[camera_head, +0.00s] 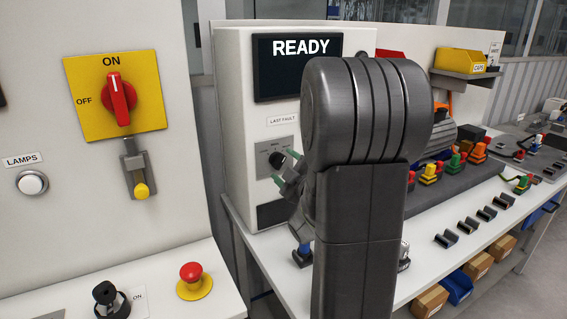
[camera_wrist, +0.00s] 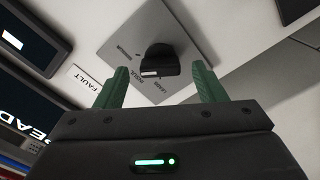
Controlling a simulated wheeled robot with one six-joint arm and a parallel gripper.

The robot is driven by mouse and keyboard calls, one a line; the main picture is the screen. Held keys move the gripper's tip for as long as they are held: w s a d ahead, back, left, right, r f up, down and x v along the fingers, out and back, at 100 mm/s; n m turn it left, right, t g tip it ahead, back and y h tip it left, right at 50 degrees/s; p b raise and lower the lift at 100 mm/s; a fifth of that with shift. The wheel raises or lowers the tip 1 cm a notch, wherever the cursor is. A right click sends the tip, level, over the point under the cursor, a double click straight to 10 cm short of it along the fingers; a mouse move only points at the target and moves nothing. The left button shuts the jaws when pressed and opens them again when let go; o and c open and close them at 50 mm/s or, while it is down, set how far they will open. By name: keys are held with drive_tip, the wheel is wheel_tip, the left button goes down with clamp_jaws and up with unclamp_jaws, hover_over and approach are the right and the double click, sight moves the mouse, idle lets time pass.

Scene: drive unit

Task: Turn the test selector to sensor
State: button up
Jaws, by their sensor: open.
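The test selector is a black knob (camera_wrist: 163,62) with a white mark, on a grey plate (camera_wrist: 128,35) with small printed labels too blurred to read surely. In the head view the knob (camera_head: 276,158) sits on the plate (camera_head: 262,148) on the white test cabinet, partly beside my fingers. My gripper (camera_head: 290,170) has green fingers, open and empty, in front of the plate. In the wrist view the knob shows between and just beyond the two fingertips; I cannot tell that they touch it. The white mark faces the gripper side.
The cabinet display (camera_head: 299,66) reads READY, above a LAST FAULT label (camera_head: 283,120). A yellow panel with a red switch (camera_head: 119,98) at ON stands left. A red emergency button (camera_head: 191,272) sits on the left bench. Coloured parts (camera_head: 430,174) lie on the right bench.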

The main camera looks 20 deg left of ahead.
drive_tip(key=shift+w+a, duration=0.4)
drive_tip(key=shift+a, duration=0.05)
drive_tip(key=c, duration=1)
drive_tip(key=shift+f+m+b, duration=0.2)
drive_tip(key=shift+m+b, duration=0.4)
drive_tip(key=shift+r+m+b, duration=0.15)
drive_tip(key=shift+m+b, duration=0.2)
drive_tip(key=shift+m, duration=0.55)
drive_tip(key=o, duration=1)
